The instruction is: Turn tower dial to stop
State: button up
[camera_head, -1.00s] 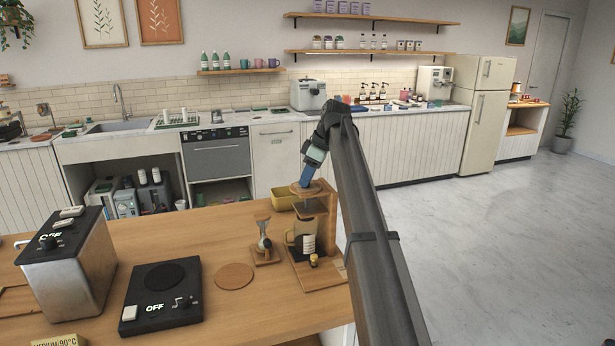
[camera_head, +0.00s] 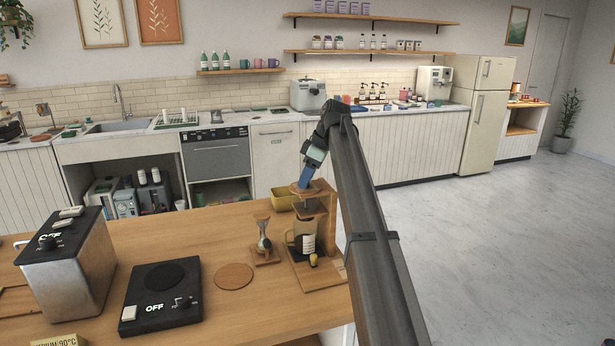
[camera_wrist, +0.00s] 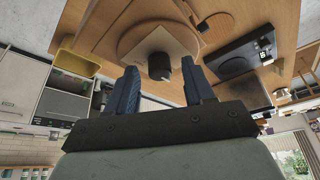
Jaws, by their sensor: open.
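The tower is a wooden stand (camera_head: 328,228) near the table's right end, its upper shelf under my gripper (camera_head: 304,184). In the wrist view, the dark round tower dial (camera_wrist: 159,66) sits on a pale square plate on a round wooden top. My gripper (camera_wrist: 162,68) is open, with one blue finger on each side of the dial. I cannot tell whether either finger touches it. In the head view my gripper hides the dial. An amber-tinted jug (camera_head: 292,239) with a label stands on the tower's base.
A small dripper on a wooden stand (camera_head: 263,247) and a round coaster (camera_head: 234,276) are left of the tower. A black scale-like unit (camera_head: 160,296) and a metal box (camera_head: 72,272) stand further left. A yellow bin (camera_head: 283,198) is behind.

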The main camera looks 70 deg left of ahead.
jog(key=v, duration=1.3)
jog(key=shift+w+r, duration=0.2)
jog(key=shift+r, duration=0.15)
jog(key=shift+d, duration=0.1)
